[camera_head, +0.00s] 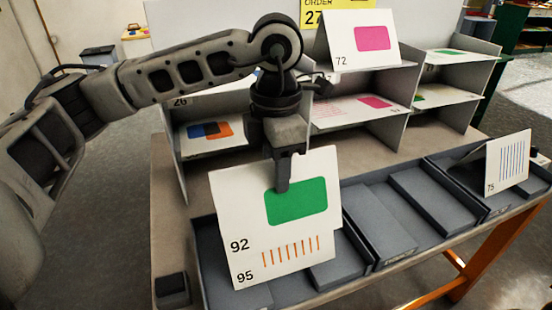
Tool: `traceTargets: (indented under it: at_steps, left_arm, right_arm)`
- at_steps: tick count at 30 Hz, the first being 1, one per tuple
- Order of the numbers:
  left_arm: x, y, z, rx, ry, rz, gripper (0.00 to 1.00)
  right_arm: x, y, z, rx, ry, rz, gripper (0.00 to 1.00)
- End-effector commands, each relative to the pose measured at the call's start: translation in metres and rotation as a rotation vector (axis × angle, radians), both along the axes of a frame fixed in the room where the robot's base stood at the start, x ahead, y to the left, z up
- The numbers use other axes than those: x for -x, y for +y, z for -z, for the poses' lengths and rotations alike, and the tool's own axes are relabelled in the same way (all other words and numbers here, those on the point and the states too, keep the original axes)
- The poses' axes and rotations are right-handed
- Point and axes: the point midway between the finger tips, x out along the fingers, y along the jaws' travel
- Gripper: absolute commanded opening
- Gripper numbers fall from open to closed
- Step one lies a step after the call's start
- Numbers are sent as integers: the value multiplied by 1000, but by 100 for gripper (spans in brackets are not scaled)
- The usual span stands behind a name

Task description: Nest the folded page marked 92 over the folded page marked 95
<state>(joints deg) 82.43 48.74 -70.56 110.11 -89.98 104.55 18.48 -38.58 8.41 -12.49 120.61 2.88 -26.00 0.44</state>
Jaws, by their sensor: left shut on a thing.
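The folded page marked 92 (240,212), white with a green block, is in my left gripper (283,182), which is shut on its upper part. The folded page marked 95 (290,270), white with a row of orange strokes, shows its lower part just below page 92. Page 92 covers the upper part of page 95. I cannot tell whether page 92 rests on page 95 or is held just in front of it. Page 95 stands at the left tray section. My right gripper is not in view.
Dark grey trays (382,232) run along the table's front, with page 75 (508,162) standing at the right. Behind is a grey shelf (395,124) holding several pages, with page 72 (358,42) on top. A yellow order sign (312,14) is behind it.

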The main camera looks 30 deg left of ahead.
Motion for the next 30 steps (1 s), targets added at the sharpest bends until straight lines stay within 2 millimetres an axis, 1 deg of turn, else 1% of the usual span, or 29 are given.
traceTargets:
  at_steps: [1, 4, 10, 18, 24, 30]
  left_arm:
    - [0, 0, 9, -1, 1, 0, 0]
    - [0, 0, 19, -1, 2, 0, 0]
    - [0, 0, 39, 0, 0, 1, 0]
    - [0, 0, 67, 0, 0, 2, 0]
    - [0, 0, 83, -1, 1, 2, 0]
    - [0, 0, 90, 0, 0, 2, 0]
  right_arm:
    - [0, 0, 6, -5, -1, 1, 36]
    - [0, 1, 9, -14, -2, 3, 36]
    - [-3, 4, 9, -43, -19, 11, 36]
    - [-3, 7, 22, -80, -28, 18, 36]
    - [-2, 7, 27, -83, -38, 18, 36]
    - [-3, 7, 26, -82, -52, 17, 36]
